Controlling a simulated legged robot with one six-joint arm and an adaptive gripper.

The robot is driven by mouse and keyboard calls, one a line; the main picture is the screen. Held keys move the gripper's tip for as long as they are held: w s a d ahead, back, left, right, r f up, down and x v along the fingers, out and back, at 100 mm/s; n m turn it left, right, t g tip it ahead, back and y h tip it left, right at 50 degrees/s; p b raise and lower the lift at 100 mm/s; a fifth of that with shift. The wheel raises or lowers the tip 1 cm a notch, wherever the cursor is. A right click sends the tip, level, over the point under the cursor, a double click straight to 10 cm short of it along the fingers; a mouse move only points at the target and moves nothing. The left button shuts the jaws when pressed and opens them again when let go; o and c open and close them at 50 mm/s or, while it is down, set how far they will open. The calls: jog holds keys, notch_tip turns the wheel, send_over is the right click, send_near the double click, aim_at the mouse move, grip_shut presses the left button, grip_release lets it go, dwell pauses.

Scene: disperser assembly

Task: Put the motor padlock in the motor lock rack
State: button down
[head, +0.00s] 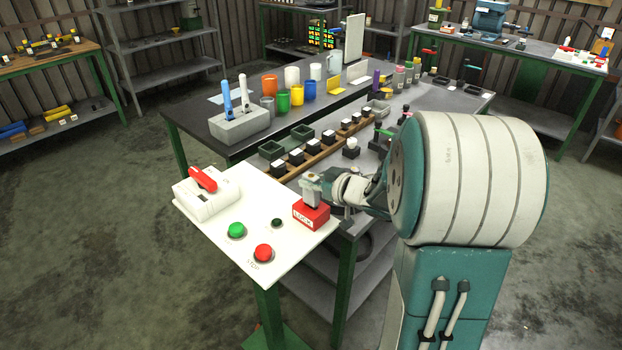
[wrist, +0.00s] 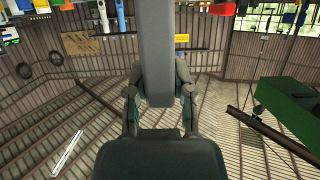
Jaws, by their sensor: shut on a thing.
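The red block labelled LOCK (head: 311,214), which looks like the motor lock rack, sits at the right corner of the white control panel (head: 205,240). A small grey piece (head: 311,186), apparently the motor padlock, is upright at the top of the red block. I cannot tell whether it is seated in it or just above it. My gripper (head: 325,190) reaches in from the right and is shut on this piece. In the wrist view, a long dark grey shape (wrist: 165,50) lies between the fingers of my gripper (wrist: 160,98); its far end is cut off.
The panel also carries a red-handled switch (head: 204,180), a green button (head: 236,230), a small dark button (head: 277,222) and a red button (head: 263,253). Behind it, a grey table (head: 185,114) holds coloured cups, a grey holder (head: 238,127) and a wooden rack of black blocks (head: 316,158).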

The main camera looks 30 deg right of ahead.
jog(key=shift+f, duration=0.45)
jog(key=shift+c, duration=2)
grip_release()
jog(key=shift+s, duration=0.1)
jog(key=v, duration=1.1)
jog(key=shift+s+d, duration=0.15)
jog(key=shift+s, duration=0.2)
jog(key=shift+r, duration=0.2)
